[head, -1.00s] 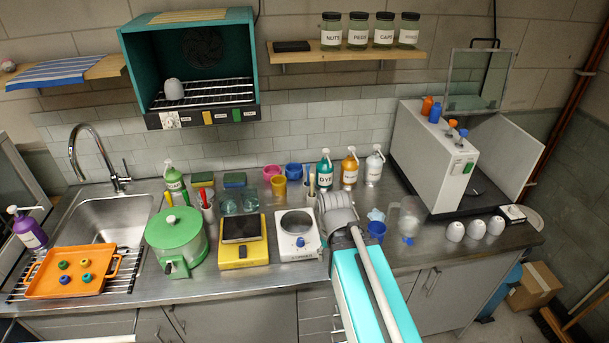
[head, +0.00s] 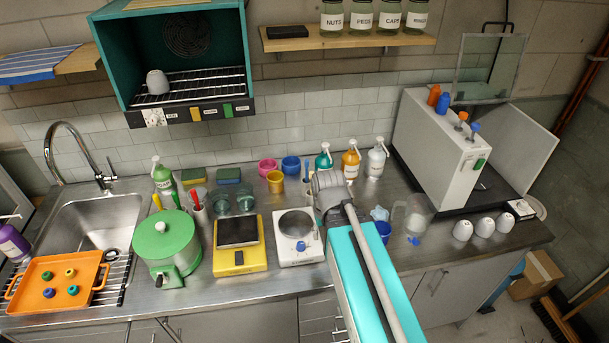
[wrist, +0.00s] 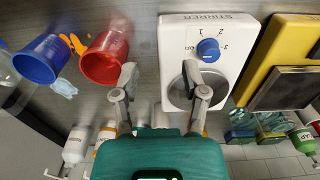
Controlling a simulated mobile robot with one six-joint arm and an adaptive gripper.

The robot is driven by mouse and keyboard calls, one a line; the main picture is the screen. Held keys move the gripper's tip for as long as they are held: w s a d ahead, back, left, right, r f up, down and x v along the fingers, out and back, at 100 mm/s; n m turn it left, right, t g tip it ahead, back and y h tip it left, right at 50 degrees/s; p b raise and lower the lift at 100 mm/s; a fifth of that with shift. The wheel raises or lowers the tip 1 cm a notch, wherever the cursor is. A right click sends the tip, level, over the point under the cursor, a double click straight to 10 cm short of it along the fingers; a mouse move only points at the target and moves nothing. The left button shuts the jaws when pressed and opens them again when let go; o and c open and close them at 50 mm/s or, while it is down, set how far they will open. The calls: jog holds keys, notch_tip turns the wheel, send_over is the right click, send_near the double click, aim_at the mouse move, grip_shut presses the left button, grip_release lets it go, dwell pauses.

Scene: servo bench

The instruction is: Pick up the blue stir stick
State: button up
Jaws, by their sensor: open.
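A thin blue stick (head: 307,170), which looks like the blue stir stick, stands upright behind the white stirrer in the head view. Its lower end and whatever holds it are hidden by my arm. I cannot make it out in the wrist view. My gripper (wrist: 160,80) is open and empty in the wrist view, with its fingers apart over the bench near the stirrer. In the head view my arm hides the fingers.
The white stirrer (head: 296,238) and yellow scale (head: 240,258) stand left of my arm. A red cup (wrist: 105,55) and blue cup (wrist: 41,60) are close to the left finger in the wrist view. Pump bottles (head: 351,160) stand behind. The green pot (head: 166,245) is further left.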

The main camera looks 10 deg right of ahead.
jog(key=shift+o, duration=0.5)
jog(key=shift+w+r, duration=0.25)
jog(key=shift+w, duration=0.1)
jog(key=w+r+m+p, duration=0.85)
jog(key=w+m, duration=0.25)
jog(key=w, duration=0.3)
notch_tip(320, 180, up, 8)
jog(key=f+m+p, duration=0.1)
jog(key=m+p, duration=0.7)
jog(key=m, duration=0.4)
send_over(306, 160)
jog(key=shift+r+m, duration=0.25)
jog(key=shift+m, duration=0.05)
jog(key=shift+f, duration=0.1)
notch_tip(306, 160, down, 8)
jog(key=b, duration=0.8)
jog(key=shift+d+f+b, duration=0.1)
jog(key=shift+f+b, duration=0.15)
jog(key=shift+b, duration=0.15)
jog(key=shift+f, duration=0.1)
